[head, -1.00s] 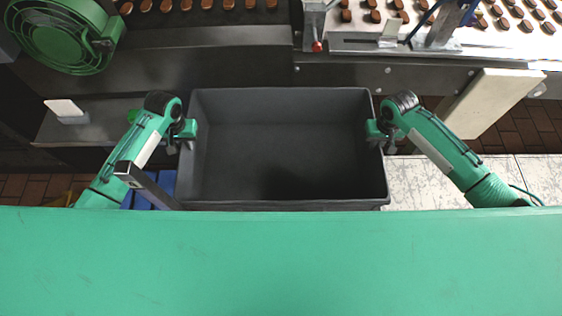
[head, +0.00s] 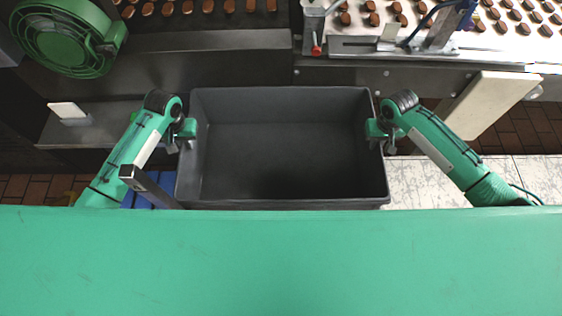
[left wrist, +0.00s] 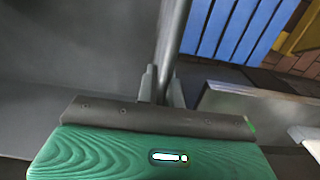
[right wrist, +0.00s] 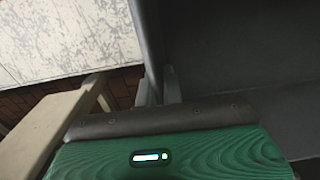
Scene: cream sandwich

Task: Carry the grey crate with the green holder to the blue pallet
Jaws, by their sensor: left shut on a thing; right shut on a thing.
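The grey crate (head: 284,145) is level and looks empty inside in the head view. My left gripper (head: 186,135) is shut on its left wall and my right gripper (head: 374,135) on its right wall. In the left wrist view the fingers (left wrist: 162,88) straddle the crate wall (left wrist: 174,35). In the right wrist view the fingers (right wrist: 158,90) straddle the other wall (right wrist: 150,45). The blue pallet (head: 165,182) shows partly behind my left arm, beside the crate's lower left. Its slats (left wrist: 235,28) show in the left wrist view. I cannot make out a green holder in the crate.
A dark machine front (head: 200,60) runs behind the crate, with conveyors of brown sweets above. A green fan (head: 62,42) is at upper left. A cream post (head: 490,103) stands at right, beside pale floor (head: 425,182). A yellow thing (left wrist: 305,35) lies beyond the pallet.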

